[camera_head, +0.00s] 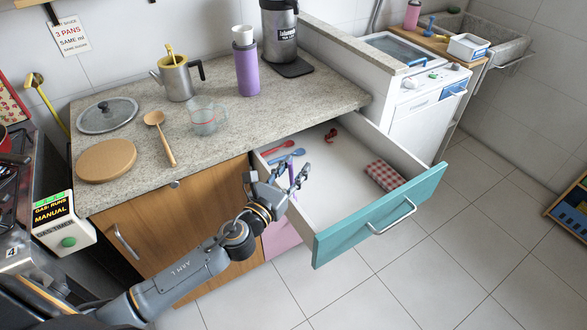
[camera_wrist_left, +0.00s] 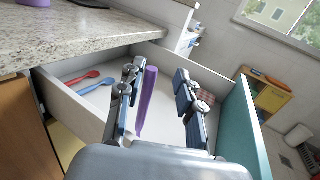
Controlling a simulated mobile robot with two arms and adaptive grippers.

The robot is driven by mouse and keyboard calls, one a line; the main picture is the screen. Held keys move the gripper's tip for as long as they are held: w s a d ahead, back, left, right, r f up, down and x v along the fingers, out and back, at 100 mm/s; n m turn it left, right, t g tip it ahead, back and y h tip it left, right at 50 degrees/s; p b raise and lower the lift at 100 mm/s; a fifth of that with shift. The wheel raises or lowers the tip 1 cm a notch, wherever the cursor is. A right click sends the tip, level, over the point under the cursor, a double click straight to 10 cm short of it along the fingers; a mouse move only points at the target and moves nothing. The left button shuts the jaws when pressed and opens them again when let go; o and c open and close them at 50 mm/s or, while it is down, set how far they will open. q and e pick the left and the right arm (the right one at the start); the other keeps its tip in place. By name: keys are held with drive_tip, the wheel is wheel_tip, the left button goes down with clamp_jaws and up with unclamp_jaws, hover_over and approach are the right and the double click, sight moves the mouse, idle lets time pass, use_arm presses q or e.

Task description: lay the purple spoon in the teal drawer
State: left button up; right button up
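The teal drawer (camera_head: 375,222) is pulled open below the counter; its teal front and pale inside also show in the wrist view (camera_wrist_left: 243,130). My left gripper (camera_head: 290,178) is over the drawer's left part. In the wrist view its fingers (camera_wrist_left: 158,98) are spread apart. The purple spoon (camera_wrist_left: 147,100) stands steeply between them, close to the left finger, with a gap to the right finger. In the head view only a bit of purple (camera_head: 292,173) shows among the fingers. I cannot tell whether its lower end touches the drawer floor. My right gripper is out of view.
A red spoon (camera_head: 278,146) and a blue spoon (camera_head: 288,156) lie at the drawer's back left. A small red item (camera_head: 331,134) and a red checked cloth (camera_head: 384,175) are also inside. The drawer's middle is clear. The counter (camera_head: 300,100) rises behind.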

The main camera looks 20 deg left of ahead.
use_arm(q)
drive_tip(key=shift+r, duration=0.1)
drive_tip(key=s+a+b, duration=0.2)
drive_tip(key=s, duration=1)
drive_tip(key=shift+b, duration=0.35)
drive_tip(key=shift+w+a, duration=0.1)
